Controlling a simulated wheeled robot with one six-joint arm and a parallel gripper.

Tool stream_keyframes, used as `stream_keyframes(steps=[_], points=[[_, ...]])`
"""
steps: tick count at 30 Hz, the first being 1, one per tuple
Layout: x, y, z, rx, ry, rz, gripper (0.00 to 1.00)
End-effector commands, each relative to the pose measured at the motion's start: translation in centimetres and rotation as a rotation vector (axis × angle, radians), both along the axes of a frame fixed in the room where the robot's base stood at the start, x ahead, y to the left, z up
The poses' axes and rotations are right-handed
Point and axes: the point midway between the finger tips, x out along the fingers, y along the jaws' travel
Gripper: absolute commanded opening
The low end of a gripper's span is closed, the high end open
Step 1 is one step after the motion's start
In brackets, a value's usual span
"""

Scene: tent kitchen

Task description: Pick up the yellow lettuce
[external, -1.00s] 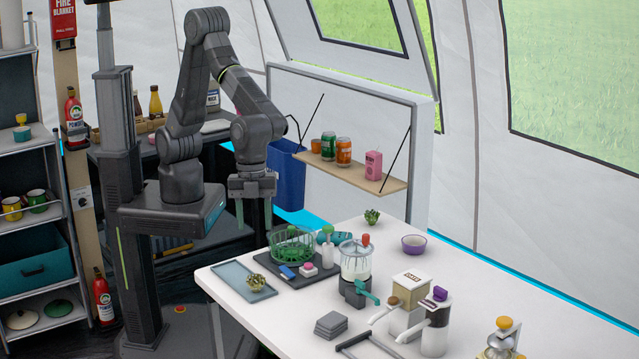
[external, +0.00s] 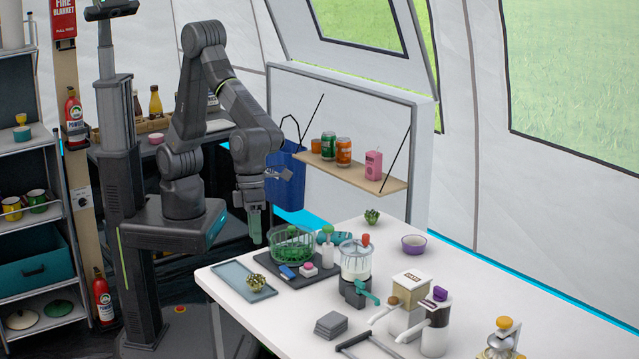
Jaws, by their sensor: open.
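A small yellowish lettuce (external: 255,282) sits on the grey-blue tray (external: 232,274) at the near left corner of the white table. A second, greener lettuce (external: 372,216) stands at the table's back edge. My gripper (external: 254,228) is open and empty, pointing down. In the picture it is above and slightly left of the yellow lettuce, just left of the green basket (external: 293,246). Its fingers are seen nearly edge-on, and their exact height over the table is hard to tell.
Right of the tray, a dark mat holds the green basket, a pump bottle (external: 328,255) and small items. A blender-like jar (external: 356,262), dispensers (external: 408,298) and a purple bowl (external: 413,244) stand further right. A shelf with cans (external: 343,151) hangs behind.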

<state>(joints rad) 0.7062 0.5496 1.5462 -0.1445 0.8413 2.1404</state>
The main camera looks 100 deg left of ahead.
Motion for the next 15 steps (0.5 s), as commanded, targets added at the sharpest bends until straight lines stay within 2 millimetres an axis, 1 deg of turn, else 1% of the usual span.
stream_keyframes(steps=[1, 6, 10, 15], points=[[0.0, -0.2, -1.2, 0.004, 0.005, 0.0, 0.47], [0.2, -0.9, -4.4, 0.003, 0.005, 0.001, 0.47], [0.4, -1.3, -6.0, 0.002, 0.004, 0.002, 0.47], [0.4, -1.6, -6.8, 0.001, 0.002, 0.002, 0.47]])
